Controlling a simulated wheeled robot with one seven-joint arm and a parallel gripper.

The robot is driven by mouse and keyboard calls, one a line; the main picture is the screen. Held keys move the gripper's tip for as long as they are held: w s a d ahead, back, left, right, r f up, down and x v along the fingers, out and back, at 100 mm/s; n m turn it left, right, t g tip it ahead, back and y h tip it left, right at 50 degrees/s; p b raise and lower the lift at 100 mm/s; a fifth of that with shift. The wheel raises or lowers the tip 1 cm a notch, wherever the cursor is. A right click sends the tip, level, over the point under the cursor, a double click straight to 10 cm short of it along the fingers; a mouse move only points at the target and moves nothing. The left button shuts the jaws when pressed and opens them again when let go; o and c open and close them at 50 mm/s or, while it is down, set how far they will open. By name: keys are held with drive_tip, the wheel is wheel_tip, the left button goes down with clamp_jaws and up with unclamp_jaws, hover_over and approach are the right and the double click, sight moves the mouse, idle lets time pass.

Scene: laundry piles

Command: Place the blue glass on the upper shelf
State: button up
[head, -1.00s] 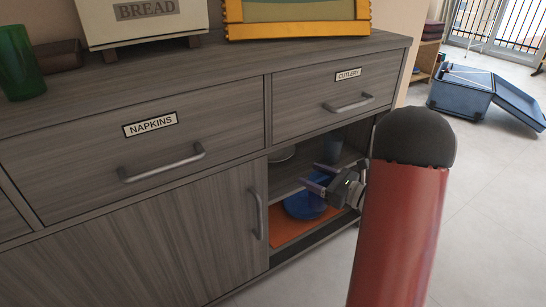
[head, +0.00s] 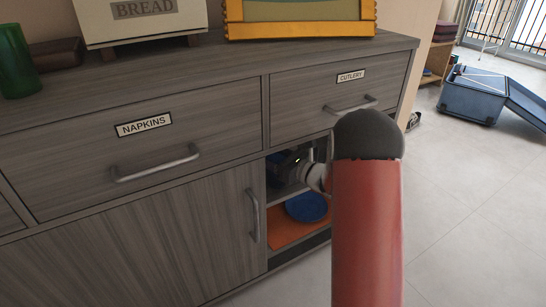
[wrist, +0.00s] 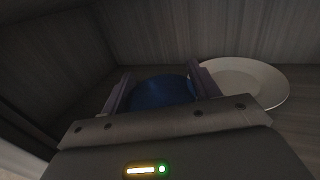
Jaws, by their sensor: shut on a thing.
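My gripper (head: 284,160) is inside the open right part of the cabinet, in the upper compartment above the shelf board. In the wrist view my gripper (wrist: 158,88) has a finger on each side of a dark blue rounded thing, the blue glass (wrist: 160,93), and is shut on it. The glass shows only as a dark blue patch in the head view (head: 277,177), partly hidden by the gripper and the cabinet front. I cannot tell whether it touches the upper shelf (head: 282,194).
A white plate (wrist: 245,80) lies right of the glass in the wrist view. A blue plate (head: 306,207) rests on an orange cloth (head: 283,230) in the lower compartment. The closed door (head: 170,225) and drawers border the opening; my arm hides its right side.

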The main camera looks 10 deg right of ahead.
drive_tip(key=shift+d+f, duration=0.1)
drive_tip(key=o, duration=1.1)
drive_tip(key=shift+d, duration=0.1)
drive_tip(key=v, duration=1.2)
